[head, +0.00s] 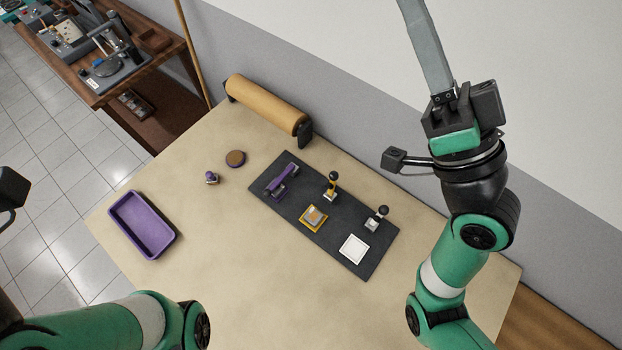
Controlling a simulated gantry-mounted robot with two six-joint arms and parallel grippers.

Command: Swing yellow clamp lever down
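The yellow clamp (331,190) stands on the dark mat (285,213). Its lever looks raised, with a black ball knob (334,175) at the top. A yellow square fixture (313,226) with a grey and orange part in it lies just in front of the clamp. My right gripper (460,112) is high at the upper right, well away from the clamp, pointing up the picture. Its fingertips do not show clearly, so its opening cannot be judged.
A purple clamp (281,181) lies on the mat's left part. A white clamp (376,217) with a dark knob and a white square plate (354,249) are at its right. A purple tray (115,213), round brown disc (235,158), small purple knob (211,178) and tan roll (265,103) surround it.

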